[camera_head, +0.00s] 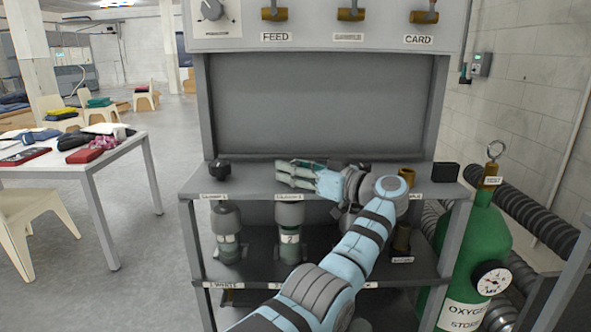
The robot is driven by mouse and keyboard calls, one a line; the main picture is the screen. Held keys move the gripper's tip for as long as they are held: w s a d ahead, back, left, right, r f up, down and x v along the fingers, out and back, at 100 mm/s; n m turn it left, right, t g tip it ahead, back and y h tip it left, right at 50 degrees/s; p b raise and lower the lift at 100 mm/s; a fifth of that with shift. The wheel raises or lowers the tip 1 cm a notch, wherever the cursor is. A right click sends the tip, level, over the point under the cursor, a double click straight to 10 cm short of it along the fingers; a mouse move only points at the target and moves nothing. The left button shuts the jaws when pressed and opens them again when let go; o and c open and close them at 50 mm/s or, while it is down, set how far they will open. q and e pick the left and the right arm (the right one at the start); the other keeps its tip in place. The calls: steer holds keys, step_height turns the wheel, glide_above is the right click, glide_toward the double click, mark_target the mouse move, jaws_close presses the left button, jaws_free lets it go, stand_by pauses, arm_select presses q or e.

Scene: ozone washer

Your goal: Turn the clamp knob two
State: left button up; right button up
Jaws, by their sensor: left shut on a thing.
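My left gripper (286,172) is at the upper shelf of the grey washer cabinet (200,186), above the second canister (290,222). Its fingers point left and are shut on the second clamp knob, which they hide almost wholly. A matching black clamp knob (219,170) stands free to the left, above the first canister (227,235). The right gripper is not in view.
A black box (445,172) and a brass fitting (406,177) sit right on the shelf. Valves marked FEED (275,13) and CARD (424,16) are overhead. A green oxygen cylinder (475,240) stands right. A white table (125,150) is left, with open floor between.

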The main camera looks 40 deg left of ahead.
arm_select(q)
steer(key=o, duration=1.2)
steer(key=d, duration=0.7)
steer(key=shift+w+d, duration=0.1)
steer(key=shift+d, duration=0.2)
steer(key=shift+a, duration=0.1)
